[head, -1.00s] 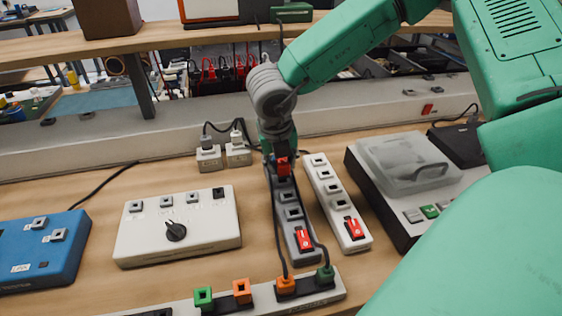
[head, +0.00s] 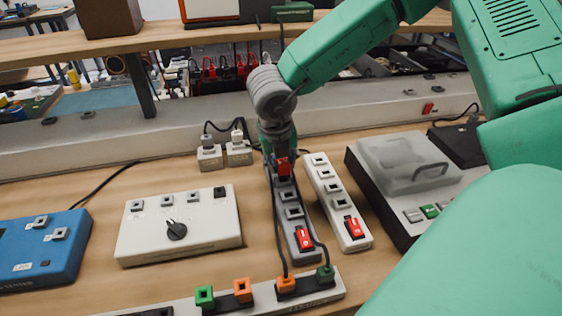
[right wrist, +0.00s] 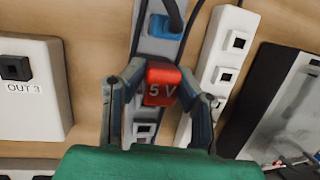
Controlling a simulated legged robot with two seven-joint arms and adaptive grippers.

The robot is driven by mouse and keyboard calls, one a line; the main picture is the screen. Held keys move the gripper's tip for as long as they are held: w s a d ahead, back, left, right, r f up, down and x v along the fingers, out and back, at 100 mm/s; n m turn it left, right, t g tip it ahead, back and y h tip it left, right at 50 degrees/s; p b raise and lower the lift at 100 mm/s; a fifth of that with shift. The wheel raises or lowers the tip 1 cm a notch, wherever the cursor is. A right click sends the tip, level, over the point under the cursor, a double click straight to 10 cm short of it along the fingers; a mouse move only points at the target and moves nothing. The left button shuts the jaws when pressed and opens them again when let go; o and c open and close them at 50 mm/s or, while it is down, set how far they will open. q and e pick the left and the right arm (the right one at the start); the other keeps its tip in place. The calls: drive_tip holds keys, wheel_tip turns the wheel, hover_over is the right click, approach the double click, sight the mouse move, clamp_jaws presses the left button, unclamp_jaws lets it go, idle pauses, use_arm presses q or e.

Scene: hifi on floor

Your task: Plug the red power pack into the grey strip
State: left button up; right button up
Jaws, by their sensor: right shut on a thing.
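The red power pack (head: 283,168) is held at the far end of the grey strip (head: 291,215), over its sockets. My right gripper (head: 281,155) comes down from above and is shut on it. In the right wrist view, my right gripper (right wrist: 163,78) has one finger on each side of the red power pack (right wrist: 162,90), marked "5V". The grey strip (right wrist: 156,47) shows beyond and below it. The pack's underside is hidden, so I cannot tell whether it is seated or just above a socket. My left gripper is out of view.
A white strip (head: 323,178) with a red switch lies close to the right. A blue plug (right wrist: 166,25) and cable sit on the grey strip beyond the pack. A white box with a knob (head: 135,236) stands left. Black cables run along the grey strip to a front strip (head: 262,300).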

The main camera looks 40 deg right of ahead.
drive_tip(key=shift+f, duration=0.6)
idle(0.4)
drive_tip(key=shift+f+p, duration=0.2)
drive_tip(key=shift+p, duration=0.2)
idle(2.6)
drive_tip(key=o, duration=1.1)
drive_tip(key=shift+o, duration=0.2)
